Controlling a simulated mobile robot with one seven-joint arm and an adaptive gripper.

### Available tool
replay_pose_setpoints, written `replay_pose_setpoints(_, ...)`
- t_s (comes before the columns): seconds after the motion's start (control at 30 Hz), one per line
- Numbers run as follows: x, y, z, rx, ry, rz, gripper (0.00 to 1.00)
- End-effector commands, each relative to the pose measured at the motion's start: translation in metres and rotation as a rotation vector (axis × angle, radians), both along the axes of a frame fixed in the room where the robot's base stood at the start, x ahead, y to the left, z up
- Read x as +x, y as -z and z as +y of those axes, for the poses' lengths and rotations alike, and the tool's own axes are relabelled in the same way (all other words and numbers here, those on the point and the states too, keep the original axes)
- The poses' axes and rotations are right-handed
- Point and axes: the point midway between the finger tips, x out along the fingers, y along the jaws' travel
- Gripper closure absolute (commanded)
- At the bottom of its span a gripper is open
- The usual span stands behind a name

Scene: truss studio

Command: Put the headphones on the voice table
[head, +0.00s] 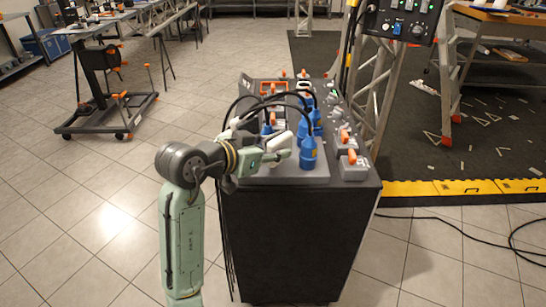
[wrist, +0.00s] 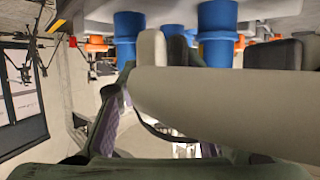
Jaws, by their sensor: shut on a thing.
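My gripper (head: 276,158) is at the near left edge of the dark cart and is shut on a pale thing that I take to be the headphones (head: 281,142). In the wrist view the pale, rounded headphones (wrist: 225,95) cross close in front of the camera and hide much of what lies behind. The exact grip is partly hidden. They are close to the blue plugs, and I cannot tell whether they touch the cart top. Which surface is the voice table is not clear from these frames.
The dark cart (head: 285,240) carries upright blue plugs (head: 308,150), black cables and orange-handled parts. A truss and a control panel (head: 405,20) stand behind it. A wheeled stand (head: 105,105) is at the left. Tiled floor is clear at the left; a cable (head: 515,235) lies at the right.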

Motion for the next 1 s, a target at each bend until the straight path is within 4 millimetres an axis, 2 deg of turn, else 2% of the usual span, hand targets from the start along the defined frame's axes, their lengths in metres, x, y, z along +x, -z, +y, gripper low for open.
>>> replay_pose_setpoints(0.23,-0.001,0.03,0.001,-0.004,-0.003,0.002,1.0)
replay_pose_setpoints(0.67,-0.001,0.038,0.001,-0.001,-0.001,0.0,1.0)
replay_pose_setpoints(0.7,-0.001,0.037,0.001,-0.001,-0.001,0.001,0.65)
replay_pose_setpoints(1.0,-0.001,0.037,0.001,-0.002,-0.001,0.002,0.47)
